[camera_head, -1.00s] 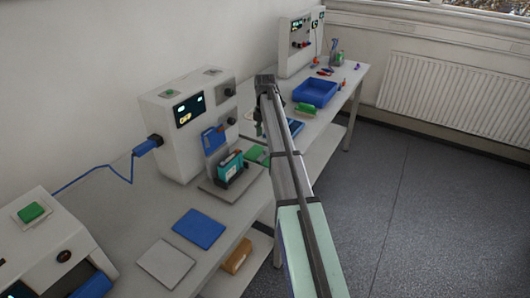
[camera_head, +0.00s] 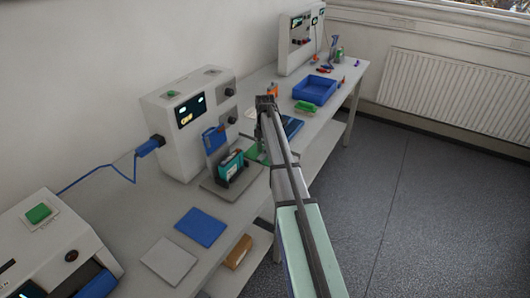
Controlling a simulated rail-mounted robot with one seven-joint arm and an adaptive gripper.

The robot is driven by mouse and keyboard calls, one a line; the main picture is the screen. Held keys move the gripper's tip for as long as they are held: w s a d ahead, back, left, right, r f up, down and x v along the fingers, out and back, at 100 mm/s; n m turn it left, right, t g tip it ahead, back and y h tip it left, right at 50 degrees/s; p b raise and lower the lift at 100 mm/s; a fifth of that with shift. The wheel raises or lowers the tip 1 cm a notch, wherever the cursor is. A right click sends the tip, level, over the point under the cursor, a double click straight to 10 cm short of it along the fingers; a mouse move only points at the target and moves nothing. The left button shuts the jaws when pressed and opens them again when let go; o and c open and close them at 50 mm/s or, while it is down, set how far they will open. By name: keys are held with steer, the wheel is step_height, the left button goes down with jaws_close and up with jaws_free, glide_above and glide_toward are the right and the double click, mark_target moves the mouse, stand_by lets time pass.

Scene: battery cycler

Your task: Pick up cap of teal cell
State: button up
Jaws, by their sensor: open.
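The fingertips are small and dark here.
A blue mat (camera_head: 201,227) and a grey plate (camera_head: 169,261) lie on the bench front. A blue clip-like part (camera_head: 214,138) is on the cycler's front. A blue tray (camera_head: 315,90) and a green object (camera_head: 305,107) lie farther back. A blue cable runs left.

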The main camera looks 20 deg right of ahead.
steer(key=shift+c, duration=0.4)
steer(key=c, duration=1)
steer(key=shift+r, duration=0.15)
